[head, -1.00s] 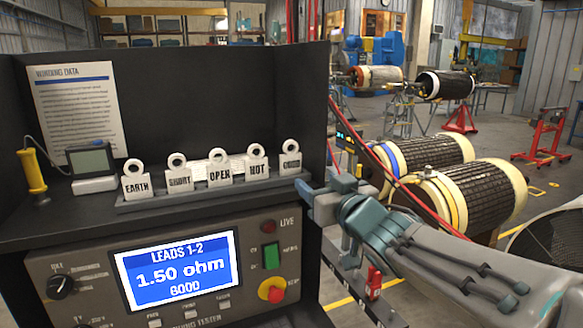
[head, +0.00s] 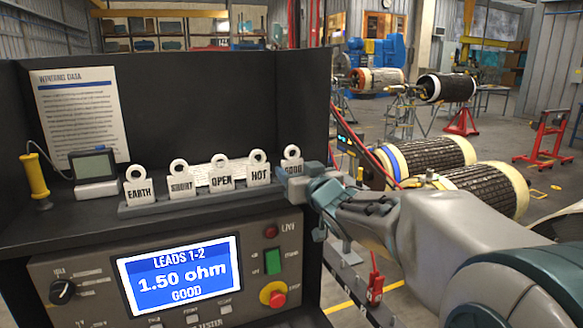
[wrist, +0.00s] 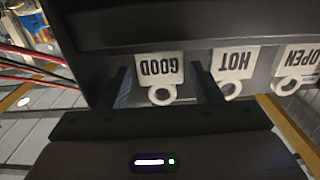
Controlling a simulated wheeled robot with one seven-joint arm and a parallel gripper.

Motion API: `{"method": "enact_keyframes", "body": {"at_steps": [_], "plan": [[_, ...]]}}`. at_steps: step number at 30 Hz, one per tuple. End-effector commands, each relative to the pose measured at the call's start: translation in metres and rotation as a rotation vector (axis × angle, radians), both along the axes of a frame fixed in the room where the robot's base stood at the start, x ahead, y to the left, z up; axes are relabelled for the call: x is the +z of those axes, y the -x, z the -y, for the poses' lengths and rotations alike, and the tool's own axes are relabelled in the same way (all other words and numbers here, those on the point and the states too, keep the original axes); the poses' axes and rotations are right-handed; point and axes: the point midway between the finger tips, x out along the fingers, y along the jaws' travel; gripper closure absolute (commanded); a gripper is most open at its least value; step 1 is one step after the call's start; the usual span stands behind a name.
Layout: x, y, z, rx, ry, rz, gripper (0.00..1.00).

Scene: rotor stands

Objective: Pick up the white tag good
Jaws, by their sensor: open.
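The white GOOD tag (head: 292,164) stands at the right end of the tag rack (head: 160,208), with a ring on top. My gripper (head: 296,182) is at this end of the rack and hides the tag's lower part in the head view. In the wrist view, which is upside down, the GOOD tag (wrist: 159,70) sits between the two open fingers of my gripper (wrist: 163,84). There is a gap between the tag and each finger, wider on the right. The tag still appears to stand in the rack.
The HOT tag (head: 258,174) stands close beside, just past one finger in the wrist view. OPEN (head: 221,178), SHORT (head: 181,185) and EARTH (head: 138,191) follow leftward. A dark back panel rises behind them. The tester screen (head: 178,273) below reads 1.50 ohm GOOD.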

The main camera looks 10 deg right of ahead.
Motion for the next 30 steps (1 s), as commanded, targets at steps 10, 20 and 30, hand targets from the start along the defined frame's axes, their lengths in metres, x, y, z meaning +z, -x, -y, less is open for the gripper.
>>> {"method": "enact_keyframes", "body": {"at_steps": [10,20,30], "plan": [[0.0,-0.009,-0.002,0.0,0.0,0.0,0.42],[0.0,-0.008,-0.002,0.0,0.0,0.001,0.66],[0.014,-0.008,-0.002,0.001,0.001,0.001,0.66]]}}
